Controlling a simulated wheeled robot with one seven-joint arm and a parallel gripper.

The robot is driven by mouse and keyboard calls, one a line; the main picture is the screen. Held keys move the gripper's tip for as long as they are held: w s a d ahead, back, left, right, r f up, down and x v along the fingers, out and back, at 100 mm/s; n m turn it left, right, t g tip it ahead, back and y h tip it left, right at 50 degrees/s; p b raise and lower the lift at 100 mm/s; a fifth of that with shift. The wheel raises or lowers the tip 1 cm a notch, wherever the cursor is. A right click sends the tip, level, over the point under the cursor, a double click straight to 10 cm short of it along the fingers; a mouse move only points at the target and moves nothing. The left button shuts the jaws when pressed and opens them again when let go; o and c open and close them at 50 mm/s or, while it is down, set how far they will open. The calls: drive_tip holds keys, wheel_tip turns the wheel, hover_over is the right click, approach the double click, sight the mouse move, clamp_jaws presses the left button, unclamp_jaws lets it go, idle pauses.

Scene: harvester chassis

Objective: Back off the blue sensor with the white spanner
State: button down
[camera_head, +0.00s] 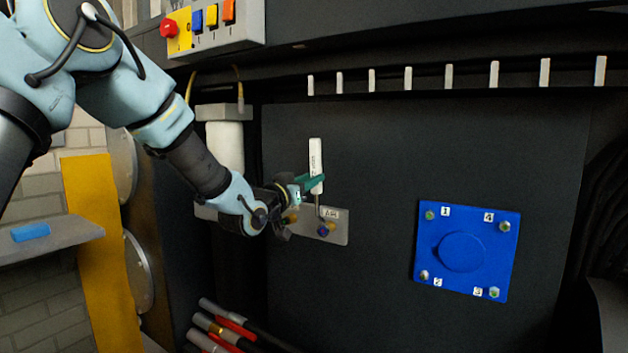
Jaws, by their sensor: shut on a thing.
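My gripper (312,183) is in the middle of the view, in front of the dark chassis wall. Its green fingers are shut on the white spanner (316,158), which stands nearly upright. The spanner's thin lower end reaches down toward a small grey bracket (340,236) with a label. The blue sensor (323,231) sits on this bracket, just below the spanner's lower end. I cannot tell whether the spanner touches or fits around the sensor. My gripper hides the left part of the bracket.
Small orange-yellow parts (332,227) sit close beside the blue sensor. A blue square plate (430,262) with numbered bolts is to the right. A button box (222,40) is above. Red and black hoses (236,328) are below. A shelf (60,240) holds a blue item (30,232).

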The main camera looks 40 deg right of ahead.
drive_tip(key=shift+w+a+f+n, duration=0.1)
drive_tip(key=shift+w+a+n, duration=0.05)
drive_tip(key=shift+w+n, duration=0.5)
drive_tip(key=shift+s+m+b, duration=0.2)
drive_tip(key=shift+m+b, duration=0.05)
drive_tip(key=shift+b, duration=0.15)
drive_tip(key=r+b+v, duration=0.1)
drive_tip(key=b+v, duration=0.1)
drive_tip(key=v, duration=0.8)
drive_tip(key=shift+a+r, duration=0.2)
drive_tip(key=shift+a, duration=0.2)
drive_tip(key=shift+s, duration=0.1)
